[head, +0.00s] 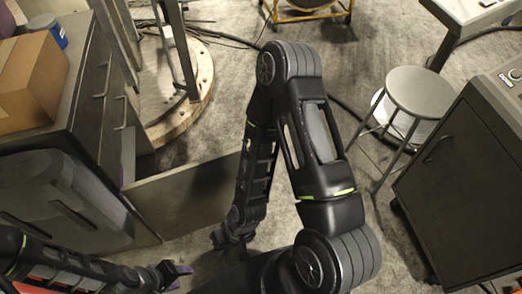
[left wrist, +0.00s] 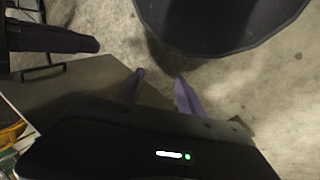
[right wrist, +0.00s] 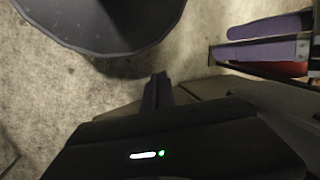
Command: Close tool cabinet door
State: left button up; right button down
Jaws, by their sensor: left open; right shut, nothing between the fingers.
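The grey tool cabinet (head: 75,110) stands at the left in the head view. Its door (head: 185,195) is swung open, sticking out to the right low down. In the left wrist view the door (left wrist: 75,90) shows as a grey panel with a dark handle (left wrist: 42,73). My left gripper (head: 178,274) is open and empty, near the door's lower side in the head view; its purple fingers (left wrist: 160,84) are spread in the left wrist view. My right gripper (head: 222,238) is shut and empty near the door's lower right; its fingers (right wrist: 157,88) are together. Contact with the door cannot be told.
A cardboard box (head: 32,80) and a blue can (head: 48,28) sit on the cabinet top. A round wooden base (head: 185,100) stands behind the door. A stool (head: 420,92) and a dark cabinet (head: 465,190) are at the right. Cables lie on the floor.

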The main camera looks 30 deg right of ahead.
pick_arm(q)
jog(key=o, duration=0.6)
notch_tip(320, 180, down, 7)
jog(key=b, duration=0.6)
jog(key=shift+r, duration=0.15)
jog(key=shift+o, duration=0.2)
notch_tip(320, 180, down, 5)
jog(key=b, duration=0.5)
jog(key=shift+f+b, duration=0.2)
jog(key=shift+b, duration=0.2)
pick_arm(e)
jog(key=w+d+r+t+h, duration=0.1)
jog(key=w+d+r+t, duration=0.15)
jog(key=w+d, duration=1.05)
pick_arm(q)
notch_tip(320, 180, down, 7)
jog(key=b, duration=0.7)
pick_arm(e)
jog(key=d+r+t+h, duration=0.1)
jog(key=d+r+h, duration=0.3)
jog(key=d+r, duration=0.5)
jog(key=d, duration=0.4)
jog(key=shift+w+d+r, duration=0.25)
jog(key=shift+w+r, duration=0.05)
